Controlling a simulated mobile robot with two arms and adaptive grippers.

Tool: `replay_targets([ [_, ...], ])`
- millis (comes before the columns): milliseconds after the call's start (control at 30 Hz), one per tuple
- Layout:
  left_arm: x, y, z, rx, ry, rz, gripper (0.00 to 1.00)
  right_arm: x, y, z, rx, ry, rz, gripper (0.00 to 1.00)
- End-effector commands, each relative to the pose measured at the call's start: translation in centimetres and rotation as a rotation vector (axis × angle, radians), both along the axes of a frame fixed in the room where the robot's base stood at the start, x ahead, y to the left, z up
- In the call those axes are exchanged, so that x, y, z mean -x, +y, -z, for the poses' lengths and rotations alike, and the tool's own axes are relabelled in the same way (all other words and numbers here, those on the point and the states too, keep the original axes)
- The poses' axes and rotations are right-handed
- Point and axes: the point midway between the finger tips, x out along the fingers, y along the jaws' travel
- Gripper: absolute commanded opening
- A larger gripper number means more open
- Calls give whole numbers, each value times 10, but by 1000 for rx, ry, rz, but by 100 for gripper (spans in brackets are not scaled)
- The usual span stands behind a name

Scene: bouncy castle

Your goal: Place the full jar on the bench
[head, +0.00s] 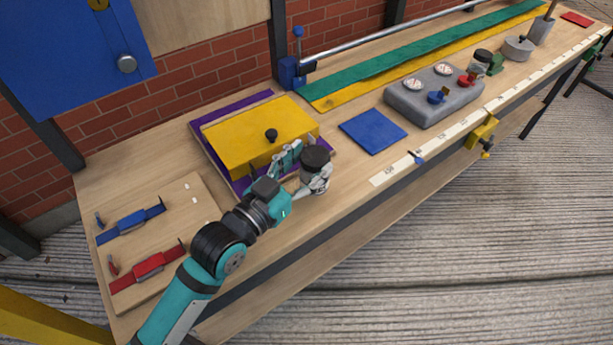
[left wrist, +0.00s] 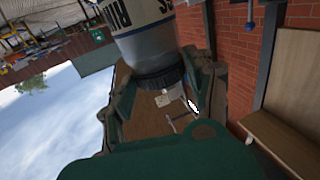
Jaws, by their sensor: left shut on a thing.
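My left gripper (head: 304,176) is shut on a jar (head: 315,181) with a dark round lid and a pale body. In the head view the jar looks upright, at the front right corner of the purple tray. I cannot tell whether its base touches the bench (head: 345,171). In the left wrist view the fingers of my left gripper (left wrist: 162,84) sit either side of the jar's black lid, and the jar (left wrist: 143,40) shows a white label with dark letters. The jar's contents cannot be made out. My right gripper is not in view.
A yellow box (head: 240,146) with a black knob sits on the purple tray (head: 211,152). A blue mat (head: 373,131) lies to the right, before a grey gauge block (head: 433,98). A board (head: 188,208) with blue and red clamps lies left. Bare wood shows right of the jar.

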Motion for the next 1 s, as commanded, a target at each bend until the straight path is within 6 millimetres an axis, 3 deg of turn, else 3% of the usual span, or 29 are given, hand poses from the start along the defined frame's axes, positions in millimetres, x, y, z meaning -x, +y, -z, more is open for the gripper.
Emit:
replay_targets([
  [200, 0, 0, 30, 0, 2, 0, 13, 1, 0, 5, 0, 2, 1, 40],
  [600, 0, 0, 36, 0, 1, 0, 13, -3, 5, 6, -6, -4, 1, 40],
  [633, 0, 0, 36, -1, 3, 0, 57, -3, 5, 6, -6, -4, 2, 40],
  [800, 0, 0, 36, -2, 4, 0, 78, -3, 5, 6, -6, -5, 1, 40],
  [1000, 0, 0, 36, -1, 3, 0, 78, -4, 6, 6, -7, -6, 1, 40],
])
